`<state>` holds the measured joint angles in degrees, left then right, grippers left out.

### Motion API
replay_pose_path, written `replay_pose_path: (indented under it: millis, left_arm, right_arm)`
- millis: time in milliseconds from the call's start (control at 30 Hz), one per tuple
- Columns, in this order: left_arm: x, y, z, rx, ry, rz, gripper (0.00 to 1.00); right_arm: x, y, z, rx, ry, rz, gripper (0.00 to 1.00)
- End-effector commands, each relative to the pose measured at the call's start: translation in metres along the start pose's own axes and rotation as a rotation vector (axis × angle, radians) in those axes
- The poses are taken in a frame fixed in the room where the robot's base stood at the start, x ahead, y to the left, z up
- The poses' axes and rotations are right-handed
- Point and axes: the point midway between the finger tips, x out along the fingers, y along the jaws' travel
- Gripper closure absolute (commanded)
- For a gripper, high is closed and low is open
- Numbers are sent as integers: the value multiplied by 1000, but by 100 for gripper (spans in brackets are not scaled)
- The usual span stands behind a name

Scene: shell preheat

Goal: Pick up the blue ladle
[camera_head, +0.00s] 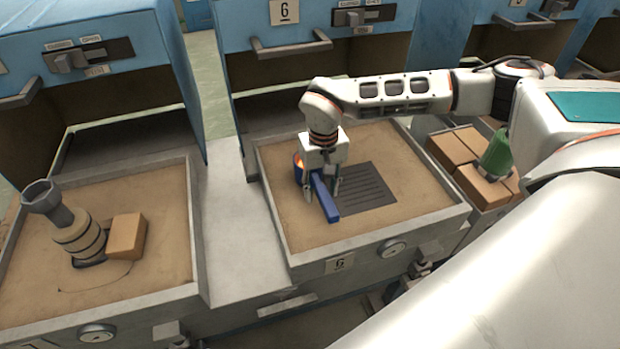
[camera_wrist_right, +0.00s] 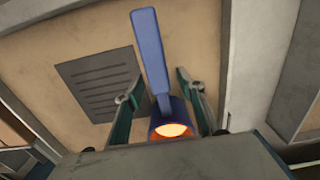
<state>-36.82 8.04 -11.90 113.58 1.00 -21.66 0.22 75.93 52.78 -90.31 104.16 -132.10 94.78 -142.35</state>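The blue ladle (camera_head: 326,198) is over the sand tray in the middle, its long handle pointing toward the front. Its cup has a glowing orange inside. In the right wrist view the ladle's handle (camera_wrist_right: 150,52) runs up the picture and the cup sits low between the fingers. My right gripper (camera_head: 322,193) points down at the ladle, with one finger on each side of it. In the wrist view its fingers (camera_wrist_right: 156,90) are apart, with gaps to the ladle. Whether the ladle touches the sand is hard to tell. My left gripper is in neither view.
The middle sand tray (camera_head: 372,240) has a raised rim and a dark slotted grate (camera_head: 370,187). A left tray (camera_head: 30,292) holds a grey-and-tan piece (camera_head: 77,232) and a tan block (camera_head: 126,236). Brown blocks (camera_head: 457,152) and a green object (camera_head: 497,155) are at right. Blue cabinets stand behind.

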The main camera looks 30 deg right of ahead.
Motion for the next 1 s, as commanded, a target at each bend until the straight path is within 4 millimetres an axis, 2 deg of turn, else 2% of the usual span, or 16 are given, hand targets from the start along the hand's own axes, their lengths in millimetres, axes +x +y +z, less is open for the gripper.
replay_pose_path:
  millis: [100, 333, 367, 500, 867, 1000]
  left_arm:
    - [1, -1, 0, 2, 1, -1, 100]
    - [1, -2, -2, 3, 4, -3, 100]
    - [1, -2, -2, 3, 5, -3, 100]
    - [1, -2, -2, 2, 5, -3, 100]
    - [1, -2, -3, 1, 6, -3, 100]
    - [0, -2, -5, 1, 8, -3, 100]
  right_arm:
    - [9, 0, 0, 1, -1, 0, 61]
    - [9, 0, 0, 1, 1, 0, 61]
    - [9, 0, 0, 1, 1, 0, 66]
    - [9, 0, 0, 1, 1, 0, 100]
    - [7, 0, -1, 0, 3, -2, 100]
    - [-1, -1, -2, 0, 5, -2, 100]
